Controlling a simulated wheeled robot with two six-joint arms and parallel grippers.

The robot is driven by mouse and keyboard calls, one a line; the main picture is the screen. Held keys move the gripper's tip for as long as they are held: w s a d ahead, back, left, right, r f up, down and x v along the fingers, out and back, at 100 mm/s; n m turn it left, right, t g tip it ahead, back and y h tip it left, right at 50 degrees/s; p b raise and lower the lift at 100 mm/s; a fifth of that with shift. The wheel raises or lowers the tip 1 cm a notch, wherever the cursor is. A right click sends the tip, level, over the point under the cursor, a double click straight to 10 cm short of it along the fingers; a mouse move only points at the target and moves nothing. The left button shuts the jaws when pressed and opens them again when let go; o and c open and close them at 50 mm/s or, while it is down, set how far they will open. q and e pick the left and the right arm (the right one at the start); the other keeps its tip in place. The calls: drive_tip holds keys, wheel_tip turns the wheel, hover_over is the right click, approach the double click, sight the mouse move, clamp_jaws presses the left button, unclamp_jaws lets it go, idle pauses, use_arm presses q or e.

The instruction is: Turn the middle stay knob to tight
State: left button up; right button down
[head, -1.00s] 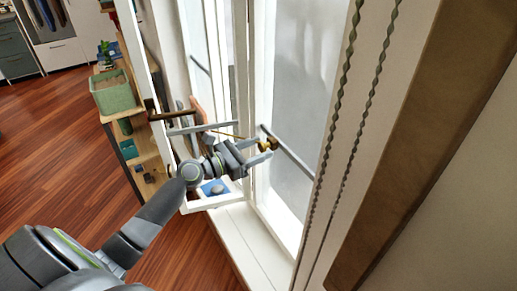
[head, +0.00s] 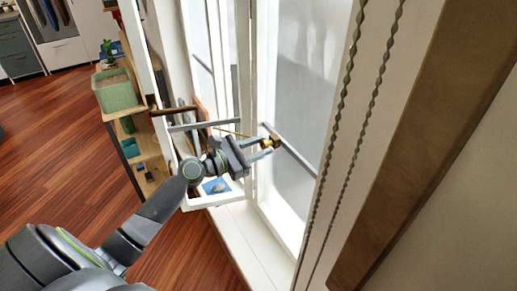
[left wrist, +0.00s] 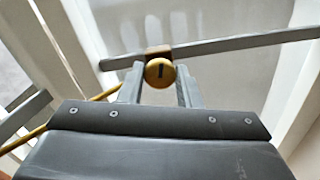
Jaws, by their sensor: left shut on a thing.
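In the left wrist view the round knob (left wrist: 159,72) faces me and has a dark upright slot. The grey bar (left wrist: 225,44) runs past just behind it. My left gripper (head: 265,148) is at the knob, and its two fingers stand either side of it, shut on it. A thin brass rod (head: 231,132) runs left from the knob. I cannot read any tight or loose marking. My right gripper is not in view.
Another grey bar (head: 198,126) lies left of the knob, near a brown handle (head: 172,111). The white sill (head: 238,238) is below. Beaded chains (head: 345,95) hang at the right. A shelf with a green bin (head: 117,91) stands at the left.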

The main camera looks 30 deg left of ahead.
use_arm(q)
drive_tip(key=m+b, duration=0.1)
drive_tip(key=m, duration=0.2)
drive_tip(key=shift+f+m, duration=0.1)
drive_tip(key=shift+m, duration=0.3)
drive_tip(key=m+b, duration=0.2)
drive_tip(key=m, duration=0.1)
drive_tip(key=shift+m, duration=0.3)
drive_tip(key=m+b, duration=0.2)
drive_tip(key=m, duration=0.1)
drive_tip(key=shift+m, duration=0.3)
drive_tip(key=shift+m+b, duration=1.1)
drive_tip(key=shift+m, duration=0.8)
drive_tip(key=o, duration=1)
drive_tip(key=shift+c, duration=0.2)
